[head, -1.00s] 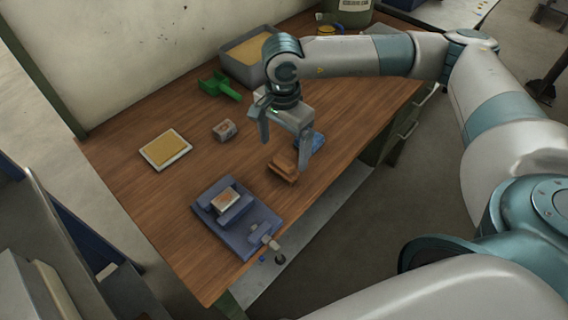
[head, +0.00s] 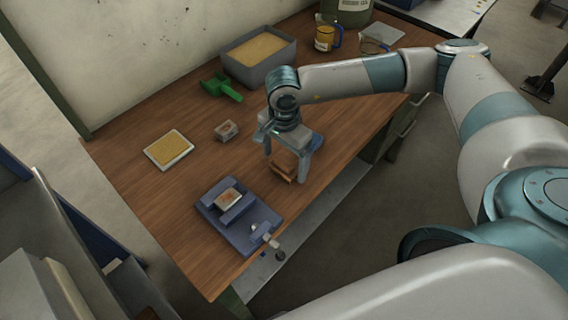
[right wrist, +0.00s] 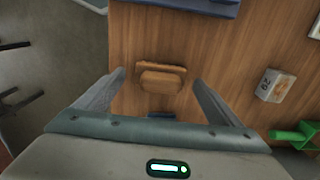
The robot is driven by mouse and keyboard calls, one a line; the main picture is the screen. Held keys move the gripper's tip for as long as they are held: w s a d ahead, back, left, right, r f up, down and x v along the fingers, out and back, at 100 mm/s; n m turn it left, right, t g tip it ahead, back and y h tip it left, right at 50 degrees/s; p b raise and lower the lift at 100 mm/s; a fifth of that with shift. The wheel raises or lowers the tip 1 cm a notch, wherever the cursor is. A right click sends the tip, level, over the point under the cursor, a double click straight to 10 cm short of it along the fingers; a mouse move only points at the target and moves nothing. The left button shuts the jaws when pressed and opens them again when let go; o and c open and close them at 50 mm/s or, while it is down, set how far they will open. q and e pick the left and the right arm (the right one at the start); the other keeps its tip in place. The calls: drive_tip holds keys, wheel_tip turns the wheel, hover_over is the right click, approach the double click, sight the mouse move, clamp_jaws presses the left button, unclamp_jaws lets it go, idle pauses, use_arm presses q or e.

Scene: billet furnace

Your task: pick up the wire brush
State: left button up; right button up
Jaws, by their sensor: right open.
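The wire brush, a brown wooden block shape (head: 281,166), lies on the wooden bench (head: 150,215) near its right edge. It also shows in the right wrist view (right wrist: 160,78), lying between the fingers. My right gripper (head: 285,167) points down over the brush with its fingers spread on either side. It is open and empty; in the right wrist view (right wrist: 160,76) there is a gap between each finger and the brush. The gripper hides part of the brush in the head view. My left gripper is not in view.
A blue vise-like fixture (head: 240,218) holding a small block stands in front. A small block (head: 226,130), a tan-topped tray (head: 168,150), a green scoop (head: 221,88) and a grey bin (head: 258,58) lie left and behind. A blue item (head: 318,141) is close behind the gripper.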

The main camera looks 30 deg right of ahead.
drive_tip(key=shift+f, duration=0.2)
idle(0.3)
drive_tip(key=c, duration=1.2)
drive_tip(key=shift+r, duration=0.1)
